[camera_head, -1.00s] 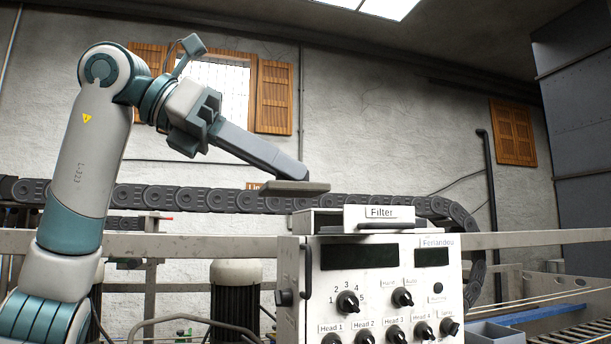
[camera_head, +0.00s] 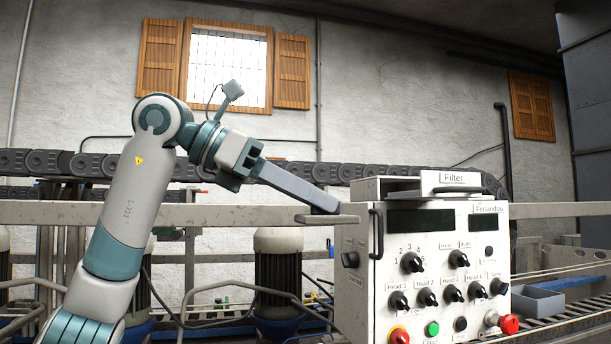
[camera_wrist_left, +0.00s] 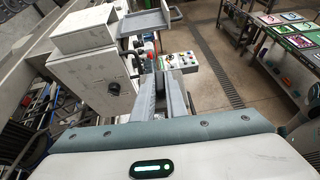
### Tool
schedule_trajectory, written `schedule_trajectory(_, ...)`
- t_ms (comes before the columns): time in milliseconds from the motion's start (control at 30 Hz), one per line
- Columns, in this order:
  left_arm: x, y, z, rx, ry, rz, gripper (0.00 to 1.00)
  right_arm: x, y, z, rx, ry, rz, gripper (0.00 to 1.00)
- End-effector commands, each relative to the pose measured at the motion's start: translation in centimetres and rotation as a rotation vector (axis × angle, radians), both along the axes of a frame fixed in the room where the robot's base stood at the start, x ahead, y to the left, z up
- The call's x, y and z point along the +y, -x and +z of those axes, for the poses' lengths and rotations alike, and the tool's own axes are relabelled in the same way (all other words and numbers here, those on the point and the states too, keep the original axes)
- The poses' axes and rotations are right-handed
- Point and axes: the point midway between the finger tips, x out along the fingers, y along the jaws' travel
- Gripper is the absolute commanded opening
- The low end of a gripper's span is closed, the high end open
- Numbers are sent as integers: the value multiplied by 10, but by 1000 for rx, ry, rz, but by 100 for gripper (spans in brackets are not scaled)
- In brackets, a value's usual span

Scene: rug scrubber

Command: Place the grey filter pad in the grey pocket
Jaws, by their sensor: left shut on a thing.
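My left gripper (camera_head: 326,208) is shut on the flat grey filter pad (camera_head: 338,219), which it holds roughly level at the upper left of the white control cabinet (camera_head: 355,300). The pad sits lower than the drawer marked "Filter" (camera_head: 452,180) on the cabinet top. The drawer's inside is hidden in the head view. In the left wrist view, an open tray with a grey floor (camera_wrist_left: 150,22) lies beyond the fingers; I cannot tell whether this is the grey pocket. The left gripper (camera_wrist_left: 161,84) also shows there, with the pad hard to make out. The right gripper is not in view.
The cabinet's front has knobs, a side handle (camera_head: 376,234) and a red button (camera_head: 509,324). A rail (camera_head: 240,214) and a dark cable chain (camera_head: 270,172) run behind. A grey bin (camera_head: 537,305) stands at the right.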

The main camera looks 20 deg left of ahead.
Motion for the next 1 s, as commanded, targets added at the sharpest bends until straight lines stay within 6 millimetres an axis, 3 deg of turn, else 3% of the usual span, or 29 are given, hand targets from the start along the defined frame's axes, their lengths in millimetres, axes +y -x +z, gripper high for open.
schedule_trajectory(367, 6, -22, -53, 4, 0, -11, 0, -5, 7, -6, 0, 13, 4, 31)
schedule_trajectory(567, 7, -38, -93, 6, -1, -18, 0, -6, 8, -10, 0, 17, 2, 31)
schedule_trajectory(667, 7, -49, -123, 7, -1, -21, 0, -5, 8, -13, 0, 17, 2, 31)
schedule_trajectory(1000, 6, -80, -250, 8, 0, -26, 0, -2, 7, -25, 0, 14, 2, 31)
